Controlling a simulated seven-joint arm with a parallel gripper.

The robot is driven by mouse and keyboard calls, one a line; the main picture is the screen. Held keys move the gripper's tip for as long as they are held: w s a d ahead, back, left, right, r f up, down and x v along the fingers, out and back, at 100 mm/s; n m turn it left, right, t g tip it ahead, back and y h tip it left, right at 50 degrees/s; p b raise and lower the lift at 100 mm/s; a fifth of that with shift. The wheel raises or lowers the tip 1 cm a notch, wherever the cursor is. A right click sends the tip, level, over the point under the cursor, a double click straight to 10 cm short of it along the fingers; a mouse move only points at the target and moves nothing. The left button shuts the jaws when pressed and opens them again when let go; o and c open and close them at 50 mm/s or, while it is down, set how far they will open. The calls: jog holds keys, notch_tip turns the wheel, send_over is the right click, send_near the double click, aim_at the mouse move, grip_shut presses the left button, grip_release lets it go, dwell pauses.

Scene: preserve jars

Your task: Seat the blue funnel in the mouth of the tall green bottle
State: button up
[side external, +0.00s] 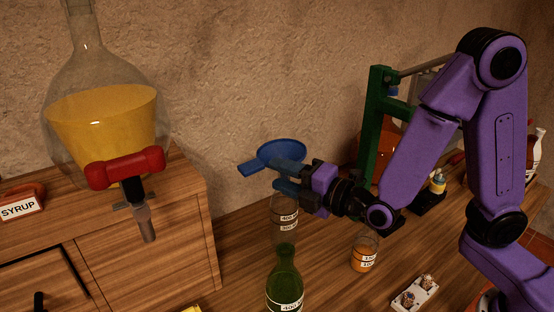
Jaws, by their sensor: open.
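The blue funnel (281,150) is upright, wide rim up, with a flat tab at its left; its spout is hidden behind my fingers. My gripper (281,176) is open, reaching in from the right, its bluish fingers just below and in front of the funnel's rim. I cannot tell if they touch it. The tall green bottle (285,277) stands upright at the bottom edge, its base cut off. Its neck is below the gripper in the picture, with the funnel well above it. A clear graduated vessel (285,221) shows between them; what the funnel rests on is hidden.
A small beaker of orange liquid (364,252) stands right of the bottle. A white tray with small items (414,293) is at lower right. A green stand (373,130) rises behind my arm. A large flask with a red-handled tap (126,168) overhangs the wooden cabinet (150,250) at left.

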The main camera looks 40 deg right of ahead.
aim_at(262, 168)
jog(key=shift+w+a, duration=0.15)
jog(key=shift+w, duration=0.2)
jog(key=shift+w, duration=0.15)
jog(key=shift+x, duration=2.55)
jog(key=shift+a+r, duration=0.15)
grip_shut()
